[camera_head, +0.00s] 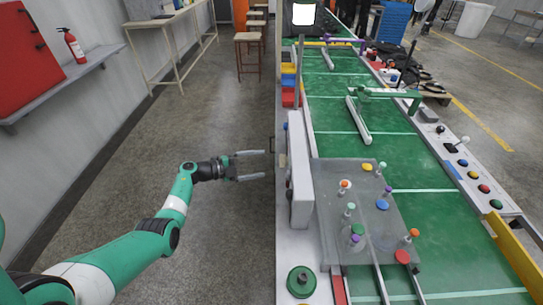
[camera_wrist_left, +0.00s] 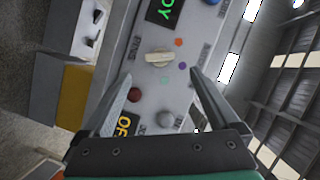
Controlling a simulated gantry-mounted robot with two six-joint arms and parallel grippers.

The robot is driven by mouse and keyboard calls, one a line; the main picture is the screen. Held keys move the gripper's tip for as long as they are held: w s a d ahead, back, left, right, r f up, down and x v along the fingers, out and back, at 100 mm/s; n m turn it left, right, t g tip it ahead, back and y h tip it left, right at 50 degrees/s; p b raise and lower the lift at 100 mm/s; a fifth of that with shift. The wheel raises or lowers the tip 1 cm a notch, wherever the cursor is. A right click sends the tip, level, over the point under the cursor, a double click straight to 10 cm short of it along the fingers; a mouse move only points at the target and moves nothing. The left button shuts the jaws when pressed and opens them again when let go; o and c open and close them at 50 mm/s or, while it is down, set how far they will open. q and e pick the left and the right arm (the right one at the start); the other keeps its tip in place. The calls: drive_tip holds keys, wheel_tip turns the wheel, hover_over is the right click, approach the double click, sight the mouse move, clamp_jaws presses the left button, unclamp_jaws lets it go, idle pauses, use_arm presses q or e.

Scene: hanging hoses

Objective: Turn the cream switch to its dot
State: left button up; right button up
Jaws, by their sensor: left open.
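The cream switch (camera_wrist_left: 158,58) is a pale knob on a light grey panel (camera_wrist_left: 150,100), seen in the left wrist view. Small coloured marks surround it: an orange mark (camera_wrist_left: 179,42), a purple mark (camera_wrist_left: 182,65) and a teal square outline (camera_wrist_left: 165,80). The purple mark looks round but is small. My left gripper (camera_head: 265,164) is open and empty, facing the side of a pale upright box (camera_head: 300,170) in the head view. In the left wrist view its fingers (camera_wrist_left: 160,73) straddle the switch in the picture, with no visible contact. The head view hides the switch. My right gripper is not in view.
The panel also carries a red button (camera_wrist_left: 134,94), a grey round knob (camera_wrist_left: 165,119) and a green display (camera_wrist_left: 163,10). Right of the box, a green conveyor (camera_head: 345,145) bears a grey plate with several coloured-capped pegs.

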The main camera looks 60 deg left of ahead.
use_arm(q)
drive_tip(key=s, duration=0.3)
drive_tip(key=shift+s+a+r+p, duration=0.15)
drive_tip(key=shift+r+p, duration=0.05)
drive_tip(key=shift+p, duration=0.1)
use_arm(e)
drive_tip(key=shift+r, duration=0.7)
